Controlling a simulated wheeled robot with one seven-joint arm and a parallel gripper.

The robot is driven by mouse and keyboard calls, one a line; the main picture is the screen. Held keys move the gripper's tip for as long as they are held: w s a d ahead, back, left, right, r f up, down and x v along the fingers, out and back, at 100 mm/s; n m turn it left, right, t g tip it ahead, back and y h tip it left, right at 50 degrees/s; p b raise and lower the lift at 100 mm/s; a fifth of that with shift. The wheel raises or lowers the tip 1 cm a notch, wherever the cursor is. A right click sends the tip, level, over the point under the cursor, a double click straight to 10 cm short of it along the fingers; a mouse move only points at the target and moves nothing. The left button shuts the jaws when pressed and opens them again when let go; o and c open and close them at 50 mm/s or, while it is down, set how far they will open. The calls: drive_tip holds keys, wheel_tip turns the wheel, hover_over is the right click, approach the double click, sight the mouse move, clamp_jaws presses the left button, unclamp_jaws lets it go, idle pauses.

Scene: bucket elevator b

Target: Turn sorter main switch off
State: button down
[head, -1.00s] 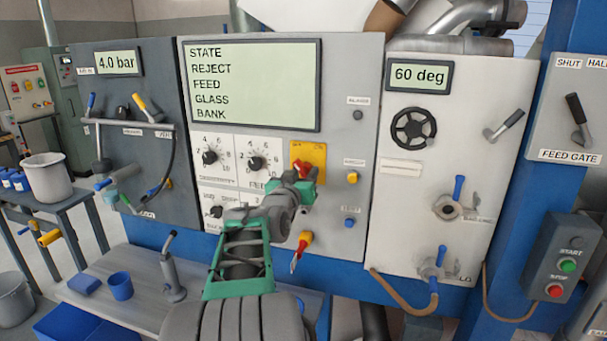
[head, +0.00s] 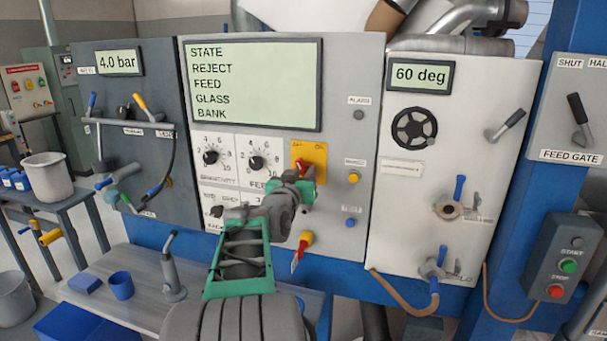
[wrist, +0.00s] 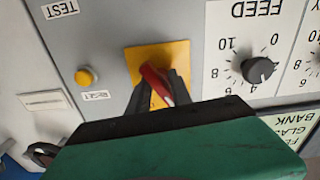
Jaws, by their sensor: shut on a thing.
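The sorter main switch is a red handle (head: 302,166) on a yellow plate (head: 315,152), below and right of the large display on the grey panel. In the wrist view the red handle (wrist: 154,80) stands tilted on the yellow plate (wrist: 176,52). My gripper (head: 302,178) is at the switch and covers the lower part of the plate in the head view. In the wrist view its dark fingers (wrist: 158,92) stand on either side of the handle, shut on it. Small lettering at the plate's top is too small to read surely.
A yellow button (head: 353,178) and a blue button (head: 350,223) sit right of the switch. Dial knobs (head: 256,163) are close on its left. A red-and-yellow handle (head: 302,246) hangs below my wrist. A bench with a blue cup (head: 121,286) stands at lower left.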

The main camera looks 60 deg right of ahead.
drive_tip(key=shift+s+f, duration=0.1)
drive_tip(key=shift+f, duration=0.1)
idle(0.7)
drive_tip(key=c, duration=1.4)
unclamp_jaws()
drive_tip(key=shift+s, duration=0.1)
drive_tip(key=o, duration=0.3)
drive_tip(key=shift+r, duration=0.1)
drive_tip(key=a+b, duration=0.1)
drive_tip(key=a, duration=0.4)
drive_tip(key=s+a+b, duration=0.1)
drive_tip(key=a, duration=0.1)
drive_tip(key=shift+a+b, duration=0.3)
drive_tip(key=shift+a, duration=0.05)
